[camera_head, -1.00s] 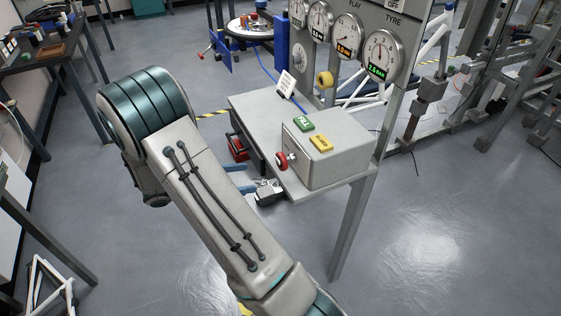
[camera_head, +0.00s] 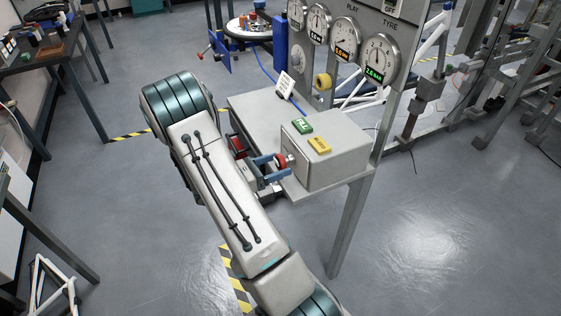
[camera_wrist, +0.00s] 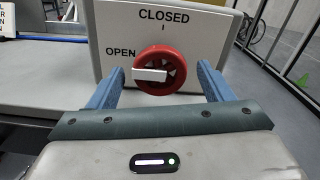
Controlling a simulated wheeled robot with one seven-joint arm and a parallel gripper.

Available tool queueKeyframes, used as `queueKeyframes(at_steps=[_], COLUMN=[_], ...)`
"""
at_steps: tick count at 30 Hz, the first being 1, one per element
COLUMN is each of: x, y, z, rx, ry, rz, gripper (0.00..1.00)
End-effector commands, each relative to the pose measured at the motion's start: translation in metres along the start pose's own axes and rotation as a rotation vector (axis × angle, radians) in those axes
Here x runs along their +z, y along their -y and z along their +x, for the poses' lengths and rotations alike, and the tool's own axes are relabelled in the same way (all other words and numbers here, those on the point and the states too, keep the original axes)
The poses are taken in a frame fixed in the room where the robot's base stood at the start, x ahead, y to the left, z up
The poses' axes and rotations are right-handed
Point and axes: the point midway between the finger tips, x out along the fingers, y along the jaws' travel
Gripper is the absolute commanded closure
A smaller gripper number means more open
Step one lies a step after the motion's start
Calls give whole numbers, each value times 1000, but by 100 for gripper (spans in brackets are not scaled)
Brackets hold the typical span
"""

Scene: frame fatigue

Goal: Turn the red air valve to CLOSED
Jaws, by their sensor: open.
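The red air valve (camera_wrist: 160,70) is a round red knob on the front face of a grey box (camera_head: 335,158). In the wrist view its white pointer bar lies level and points left to OPEN; CLOSED is printed above it. The valve also shows in the head view (camera_head: 281,161). My gripper (camera_wrist: 160,85) is open, with one blue finger on each side of the valve. The fingers look apart from its rim, but I cannot tell how deep they reach around it.
The box stands on a grey bench (camera_head: 262,108) and carries a green FILL button (camera_head: 302,126) and a yellow button (camera_head: 319,145) on top. Gauges (camera_head: 381,58) stand on the panel behind. A small sign (camera_head: 285,84) stands on the bench.

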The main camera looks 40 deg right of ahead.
Motion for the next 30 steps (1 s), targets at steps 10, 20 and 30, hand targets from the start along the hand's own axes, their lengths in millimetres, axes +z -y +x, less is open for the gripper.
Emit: queueKeyframes(at_steps=[10,20,30], x=[0,0,-1], y=[0,0,-1], z=[20,20,20], rx=[2,1,1], ry=[-1,-1,0], rz=[0,0,30], gripper=[27,71,71])
